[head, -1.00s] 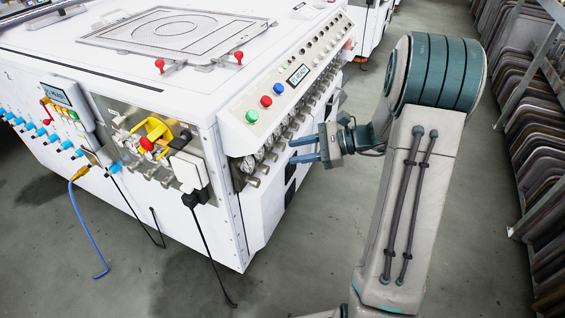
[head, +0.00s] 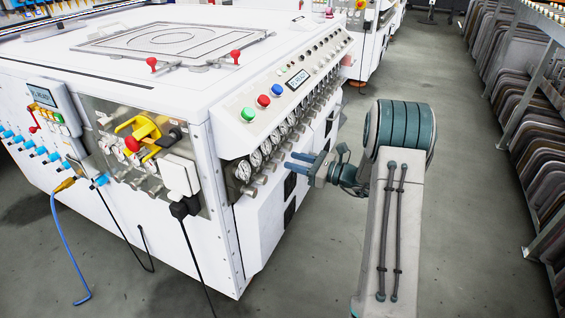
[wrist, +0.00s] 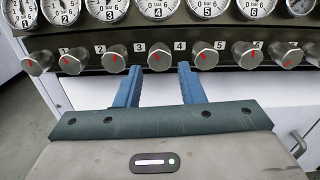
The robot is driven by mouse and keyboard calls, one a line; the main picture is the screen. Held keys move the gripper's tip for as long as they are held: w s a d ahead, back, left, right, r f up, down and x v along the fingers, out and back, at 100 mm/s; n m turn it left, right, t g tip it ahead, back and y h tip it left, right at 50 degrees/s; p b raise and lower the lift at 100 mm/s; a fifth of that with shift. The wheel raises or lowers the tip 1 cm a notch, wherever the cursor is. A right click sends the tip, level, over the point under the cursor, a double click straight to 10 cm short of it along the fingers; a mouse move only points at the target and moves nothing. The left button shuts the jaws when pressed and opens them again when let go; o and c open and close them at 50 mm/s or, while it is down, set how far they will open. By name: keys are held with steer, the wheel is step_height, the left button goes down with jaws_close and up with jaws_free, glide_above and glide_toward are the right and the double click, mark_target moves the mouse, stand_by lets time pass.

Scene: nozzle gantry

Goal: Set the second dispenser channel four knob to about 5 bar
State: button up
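The near machine (head: 228,185) has a row of pressure gauges with a row of metal knobs below them. In the wrist view, the gauge numbered four (wrist: 157,9) is at the top centre, its face partly cut off. The channel four knob (wrist: 160,55) is straight below it, with a red mark and a "4" label to its right. My gripper (wrist: 160,68) is open and empty. Its two blue fingers point at the knob row, one on each side of the channel four knob in the picture; I cannot tell how far short they are. The head view shows my gripper (head: 288,163) beside the row.
The channel three knob (wrist: 115,57) and channel five knob (wrist: 205,55) are close on either side. Green (head: 246,114), red and blue buttons sit on the panel above. A rack of panels (head: 530,120) stands at right; floor between is open.

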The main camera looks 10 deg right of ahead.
mark_target(283, 157)
steer(key=b+x, duration=0.1)
steer(key=x, duration=0.4)
steer(key=c, duration=0.7)
steer(key=shift+r+p, duration=0.15)
steer(key=shift+p, duration=0.35)
